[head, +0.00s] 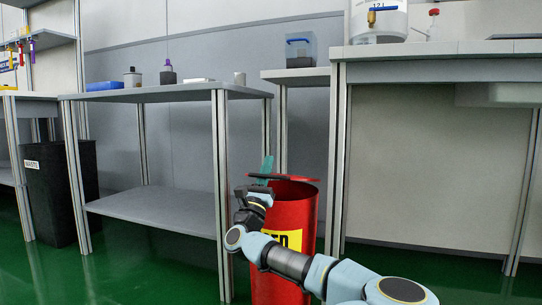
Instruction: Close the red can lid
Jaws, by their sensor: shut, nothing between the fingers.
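The red can (301,217) stands on the green floor in the middle of the head view, with a yellow label partly covered by my arm. Its lid (300,179) shows as a thin dark red strip, nearly edge-on, at the top of the can. The lid looks a little above the rim, with a gap at the front; I cannot tell its exact angle. My gripper (266,166) is at the left side of the lid, its teal fingers pointing up and shut with nothing between them. It overlaps the lid's left edge in the picture; I cannot tell whether they touch.
A grey shelf table (150,96) with bottles and small boxes stands left of the can. A taller workbench (440,50) is on the right. A black waste bin (50,200) stands at the far left. Green floor is clear around the can's front.

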